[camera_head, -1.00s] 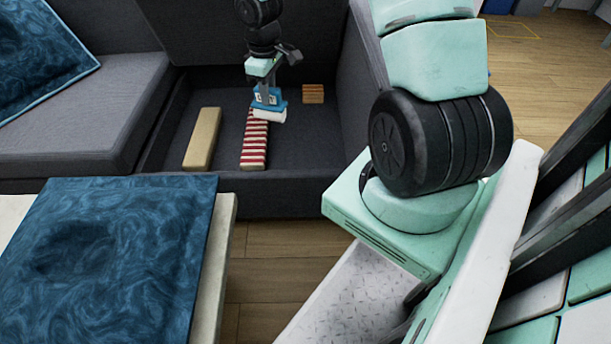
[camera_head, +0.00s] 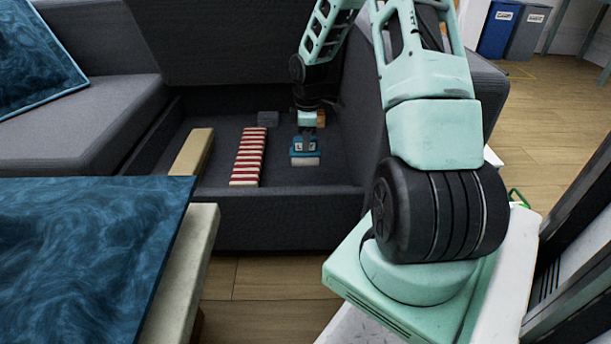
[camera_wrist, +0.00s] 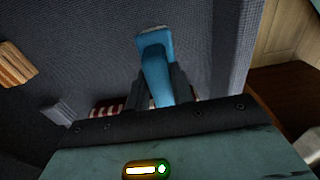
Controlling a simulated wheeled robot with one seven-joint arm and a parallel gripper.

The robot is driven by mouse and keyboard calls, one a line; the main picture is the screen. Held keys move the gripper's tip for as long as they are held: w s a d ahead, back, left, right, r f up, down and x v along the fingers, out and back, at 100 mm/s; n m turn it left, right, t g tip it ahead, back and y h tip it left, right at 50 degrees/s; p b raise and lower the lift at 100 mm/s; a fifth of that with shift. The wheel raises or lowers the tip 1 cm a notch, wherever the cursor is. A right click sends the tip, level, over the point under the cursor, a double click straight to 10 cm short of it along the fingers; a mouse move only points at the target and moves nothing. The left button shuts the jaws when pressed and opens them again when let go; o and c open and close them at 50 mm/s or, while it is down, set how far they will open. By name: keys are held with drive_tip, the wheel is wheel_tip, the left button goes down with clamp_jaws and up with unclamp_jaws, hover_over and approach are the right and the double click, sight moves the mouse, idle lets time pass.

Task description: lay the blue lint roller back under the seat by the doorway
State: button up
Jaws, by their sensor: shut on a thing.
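The blue lint roller (camera_head: 304,148), with a white lower part, is in the open storage space under the sofa seat (camera_head: 275,205). My gripper (camera_head: 306,133) is shut on it from above. I cannot tell whether the roller touches the compartment floor. In the wrist view the blue roller (camera_wrist: 155,62) stands out between the two dark fingers of my gripper (camera_wrist: 161,88), over the grey fabric. The fingers hide part of its handle.
A red-and-white striped item (camera_head: 247,157) and a beige block (camera_head: 192,153) lie left of the roller. A grey block (camera_head: 268,118) and a wooden block (camera_head: 321,118) are behind. Compartment walls surround them. A blue-topped table (camera_head: 80,250) stands in front.

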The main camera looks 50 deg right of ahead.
sight(306, 161)
wheel_tip(306, 161, down, 8)
drive_tip(key=b, duration=0.4)
drive_tip(key=shift+b, duration=0.3)
drive_tip(key=shift+r, duration=0.2)
drive_tip(key=shift+f, duration=0.1)
drive_tip(key=o, duration=1)
drive_tip(key=shift+c, duration=0.2)
wheel_tip(306, 161, up, 12)
drive_tip(key=p, duration=0.7)
drive_tip(key=shift+s+d, duration=0.1)
drive_tip(key=shift+s, duration=0.05)
